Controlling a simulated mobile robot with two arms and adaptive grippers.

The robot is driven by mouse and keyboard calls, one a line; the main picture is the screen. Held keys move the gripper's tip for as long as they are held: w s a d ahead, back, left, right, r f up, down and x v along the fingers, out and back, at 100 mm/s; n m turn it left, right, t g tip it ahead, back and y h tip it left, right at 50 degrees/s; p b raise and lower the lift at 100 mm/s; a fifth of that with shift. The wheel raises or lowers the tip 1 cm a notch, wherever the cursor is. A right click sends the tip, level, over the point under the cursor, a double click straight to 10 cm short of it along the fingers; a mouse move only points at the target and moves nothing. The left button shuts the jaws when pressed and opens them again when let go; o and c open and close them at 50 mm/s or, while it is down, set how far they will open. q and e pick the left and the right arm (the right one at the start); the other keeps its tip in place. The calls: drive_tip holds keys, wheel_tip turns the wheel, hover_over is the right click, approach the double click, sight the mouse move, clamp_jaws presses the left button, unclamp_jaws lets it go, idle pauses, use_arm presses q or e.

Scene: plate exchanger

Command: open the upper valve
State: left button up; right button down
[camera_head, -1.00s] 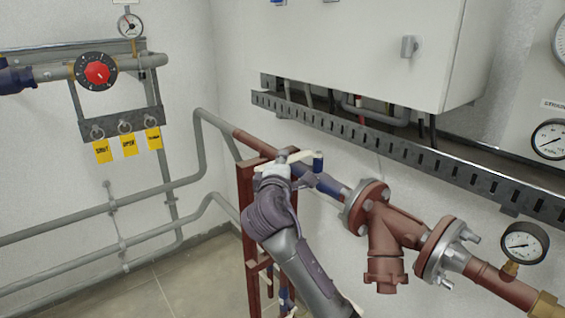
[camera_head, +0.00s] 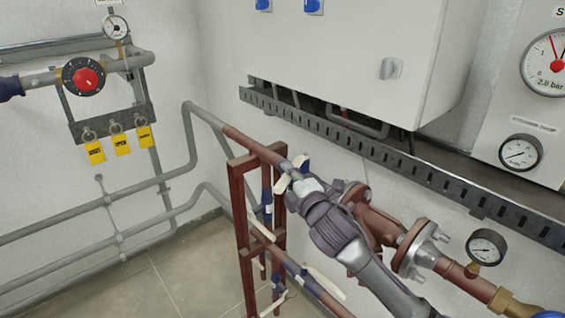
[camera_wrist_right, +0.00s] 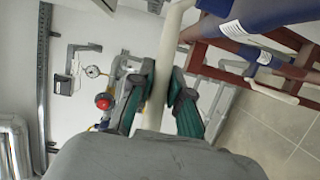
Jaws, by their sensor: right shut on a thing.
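The upper valve has a blue body and a cream lever, on the upper pipe of the dark red rack. In the head view my right gripper (camera_head: 294,180) is at the lever (camera_head: 282,184) and covers most of the valve. In the right wrist view, the fingers of my right gripper (camera_wrist_right: 163,92) are shut on the cream lever (camera_wrist_right: 172,32), one on each side. The blue valve body (camera_wrist_right: 248,12), with a white label, is at the top of that view. My left gripper is not in view.
Dark red rack posts (camera_head: 243,215) stand below, with lower blue valves and cream levers (camera_head: 326,283) close by. A red flanged fitting (camera_head: 378,225) is beside my right forearm. A grey cable tray (camera_head: 375,152) runs above, under a white cabinet (camera_head: 345,55).

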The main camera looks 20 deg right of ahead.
drive_tip(key=shift+s+d+f+n+y, duration=0.1)
drive_tip(key=shift+s+d+n+y, duration=0.2)
drive_tip(key=shift+y, duration=0.2)
drive_tip(key=c, duration=1.1)
unclamp_jaws()
drive_tip(key=s+d, duration=0.1)
drive_tip(key=s, duration=1.1)
